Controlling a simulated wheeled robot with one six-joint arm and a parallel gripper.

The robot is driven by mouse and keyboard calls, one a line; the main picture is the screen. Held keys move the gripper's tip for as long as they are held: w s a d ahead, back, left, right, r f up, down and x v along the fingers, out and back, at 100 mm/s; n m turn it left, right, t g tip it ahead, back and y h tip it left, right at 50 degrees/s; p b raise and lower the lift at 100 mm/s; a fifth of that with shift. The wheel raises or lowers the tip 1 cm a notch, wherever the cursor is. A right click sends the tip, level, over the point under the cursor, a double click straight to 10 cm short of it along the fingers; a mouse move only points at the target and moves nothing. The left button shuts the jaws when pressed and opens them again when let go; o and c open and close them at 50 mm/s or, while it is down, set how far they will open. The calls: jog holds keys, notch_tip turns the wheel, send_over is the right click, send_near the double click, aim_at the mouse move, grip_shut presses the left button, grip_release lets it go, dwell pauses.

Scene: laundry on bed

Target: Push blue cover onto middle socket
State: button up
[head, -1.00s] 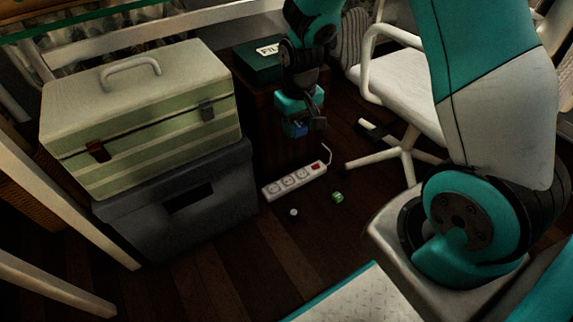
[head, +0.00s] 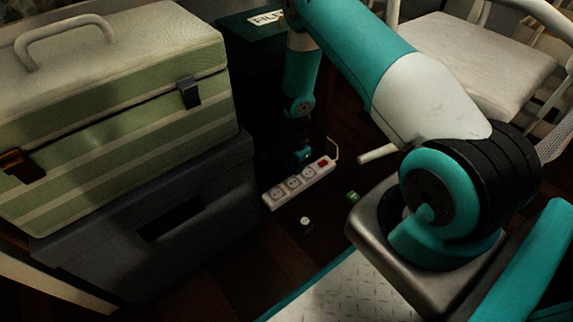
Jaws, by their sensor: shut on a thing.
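The white power strip (head: 299,185) lies on the dark floor beside the grey box. It has three round sockets in a row, the middle socket (head: 293,182) between the other two, and a red switch (head: 323,162) at the far right end. My gripper (head: 302,160) points down just behind the strip, near its far right half. It is shut on the blue cover (head: 304,155), of which only a small bit shows. The fingers are dark and small, so the gap between cover and strip cannot be told.
A small white piece (head: 305,221) and a small green cube-like piece (head: 352,197) lie on the floor in front of the strip. The grey box (head: 150,215) with a green striped case (head: 130,110) on top stands left. A white chair (head: 470,55) is right. A dark cabinet stands behind.

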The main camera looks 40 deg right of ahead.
aim_at(293, 183)
jog(key=shift+w+d+f, duration=0.15)
jog(key=shift+f, duration=0.3)
notch_tip(293, 183, down, 6)
jog(key=b, duration=0.5)
jog(key=shift+r, duration=0.1)
jog(key=shift+p, duration=0.5)
dwell(2.1)
jog(key=shift+f+b, duration=0.4)
jog(key=shift+f, duration=0.2)
jog(key=o, duration=0.9)
jog(key=shift+o, duration=0.2)
